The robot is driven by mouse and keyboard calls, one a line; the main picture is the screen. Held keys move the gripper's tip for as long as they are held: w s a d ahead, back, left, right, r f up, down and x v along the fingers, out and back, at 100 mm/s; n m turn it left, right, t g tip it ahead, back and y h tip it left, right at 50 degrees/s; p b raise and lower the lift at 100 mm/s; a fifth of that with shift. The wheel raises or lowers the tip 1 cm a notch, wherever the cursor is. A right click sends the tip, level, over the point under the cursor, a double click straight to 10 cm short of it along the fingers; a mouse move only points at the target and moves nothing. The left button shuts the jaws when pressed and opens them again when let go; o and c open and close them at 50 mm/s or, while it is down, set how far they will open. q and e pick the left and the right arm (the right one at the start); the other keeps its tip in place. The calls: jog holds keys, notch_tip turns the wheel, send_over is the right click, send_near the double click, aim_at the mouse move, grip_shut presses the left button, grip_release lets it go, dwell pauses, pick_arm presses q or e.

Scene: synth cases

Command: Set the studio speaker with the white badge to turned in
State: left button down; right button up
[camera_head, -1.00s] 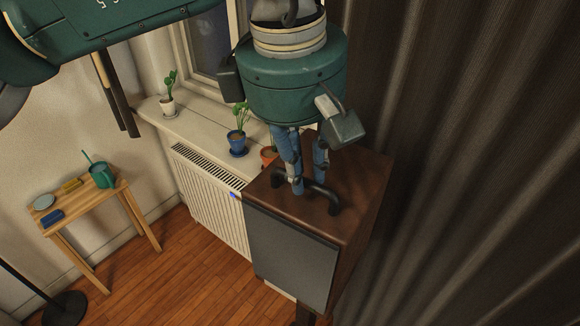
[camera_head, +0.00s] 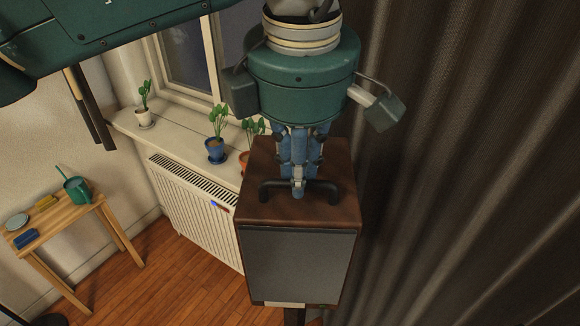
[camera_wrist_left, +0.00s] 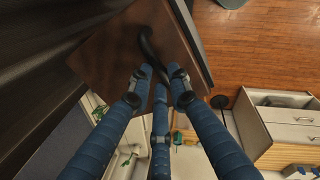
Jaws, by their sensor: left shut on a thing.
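The studio speaker (camera_head: 295,262) is a brown wooden box with a dark grey front. A white strip (camera_head: 285,304) shows low on that front, partly cut by its lower edge. A black bar handle (camera_head: 327,190) is on its top. My left gripper (camera_head: 298,188) comes down from above, and its blue fingers are shut on the middle of the handle. In the left wrist view the fingers (camera_wrist_left: 160,84) close around the black handle (camera_wrist_left: 150,48), with the speaker's brown top (camera_wrist_left: 108,60) behind. My right gripper is not in view.
A dark curtain (camera_head: 450,170) hangs close on the right. Behind at left are a white radiator (camera_head: 190,205) and a windowsill with potted plants (camera_head: 216,148). A small wooden table (camera_head: 60,228) with a green can (camera_head: 77,190) stands farther left. The wooden floor (camera_head: 170,285) between is clear.

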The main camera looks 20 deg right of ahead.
pick_arm(q)
jog(key=c, duration=1.6)
grip_release()
jog(key=shift+r, duration=0.15)
jog(key=r, duration=0.4)
jog(key=s+r, duration=0.1)
jog(key=r, duration=0.2)
jog(key=s+r, duration=0.1)
jog(key=r, duration=0.3)
jog(key=shift+s+a+r, duration=0.1)
jog(key=shift+a+r, duration=0.2)
jog(key=shift+a, duration=0.05)
